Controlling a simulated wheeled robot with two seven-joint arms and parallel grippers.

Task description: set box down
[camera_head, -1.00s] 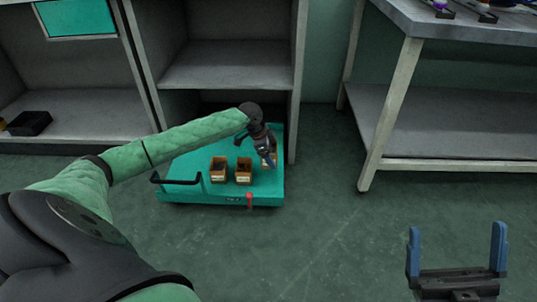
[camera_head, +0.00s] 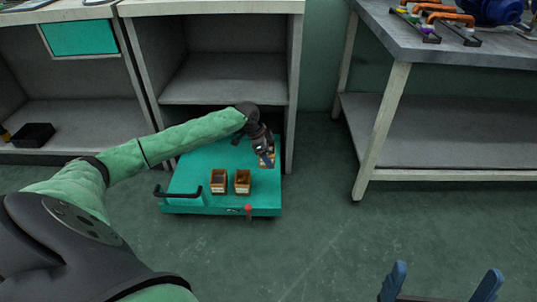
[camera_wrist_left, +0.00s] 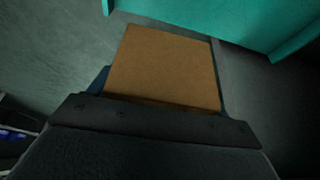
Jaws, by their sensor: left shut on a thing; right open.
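My left gripper (camera_head: 264,152) reaches over the right part of the teal cart (camera_head: 228,207). It is shut on a small brown box (camera_head: 270,160), partly hidden by the gripper in the head view. In the left wrist view the held box (camera_wrist_left: 165,68) shows a flat brown face between the jaws, with the teal cart (camera_wrist_left: 235,20) beyond. I cannot tell whether the box touches the cart top. Two similar open boxes stand upright on the cart, a left one (camera_head: 219,187) and a right one (camera_head: 242,187). My right gripper (camera_head: 443,272) is open and empty at the bottom right.
The cart stands in front of a grey shelf unit (camera_head: 225,82), with a black handle (camera_head: 180,195) and a red knob (camera_head: 248,208). A black bin (camera_head: 33,135) sits on a left shelf. A workbench (camera_head: 430,52) stands at right. The floor in front is clear.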

